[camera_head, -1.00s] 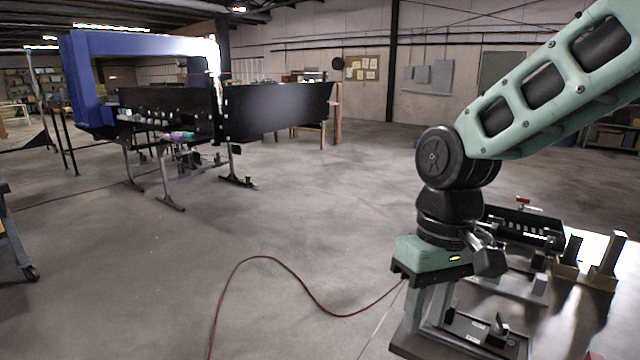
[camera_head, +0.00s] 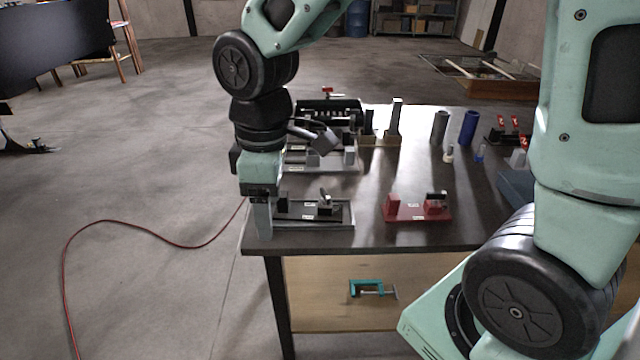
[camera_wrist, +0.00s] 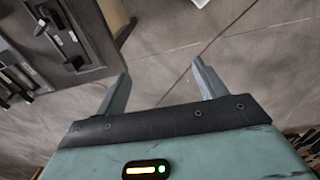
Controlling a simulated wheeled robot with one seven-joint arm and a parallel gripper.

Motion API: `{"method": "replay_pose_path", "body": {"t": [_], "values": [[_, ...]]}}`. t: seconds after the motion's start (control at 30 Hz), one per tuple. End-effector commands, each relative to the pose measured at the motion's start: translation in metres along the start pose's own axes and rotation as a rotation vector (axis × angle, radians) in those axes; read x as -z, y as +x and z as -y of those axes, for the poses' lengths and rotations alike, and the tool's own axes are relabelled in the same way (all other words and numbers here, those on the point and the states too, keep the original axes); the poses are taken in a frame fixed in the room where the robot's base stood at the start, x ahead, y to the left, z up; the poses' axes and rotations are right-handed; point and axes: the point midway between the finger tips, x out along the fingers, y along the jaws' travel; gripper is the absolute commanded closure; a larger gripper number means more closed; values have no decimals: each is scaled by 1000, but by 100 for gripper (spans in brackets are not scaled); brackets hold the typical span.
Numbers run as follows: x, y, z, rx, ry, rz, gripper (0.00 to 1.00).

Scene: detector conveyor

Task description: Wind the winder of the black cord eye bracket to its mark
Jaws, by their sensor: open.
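The black bracket (camera_head: 310,209), a flat dark base with a small upright fitting, sits in a grey tray at the table's front left corner. What seems to be the same bracket shows at the upper left of the wrist view (camera_wrist: 72,32). Its winder and mark are too small to make out. My gripper (camera_head: 262,218) points down just left of the tray. In the wrist view my gripper (camera_wrist: 161,72) is open and empty, with floor showing between its fingers and the tray beyond the left finger.
A red bracket (camera_head: 418,211) stands right of the tray on the dark table (camera_head: 375,235). Behind are a grey fixture (camera_head: 335,160), upright blocks (camera_head: 396,125), and grey and blue cylinders (camera_head: 468,128). A teal clamp (camera_head: 368,288) is below the tabletop.

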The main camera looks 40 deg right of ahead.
Motion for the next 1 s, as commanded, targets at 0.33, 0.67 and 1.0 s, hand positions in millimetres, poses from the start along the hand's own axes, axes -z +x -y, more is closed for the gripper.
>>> {"method": "replay_pose_path", "body": {"t": [0.33,0.67,1.0], "values": [[-55,-4,-222,-13,-294,21,29],[-89,6,-269,-15,-376,34,29],[-90,68,-268,-12,-376,34,29]]}}
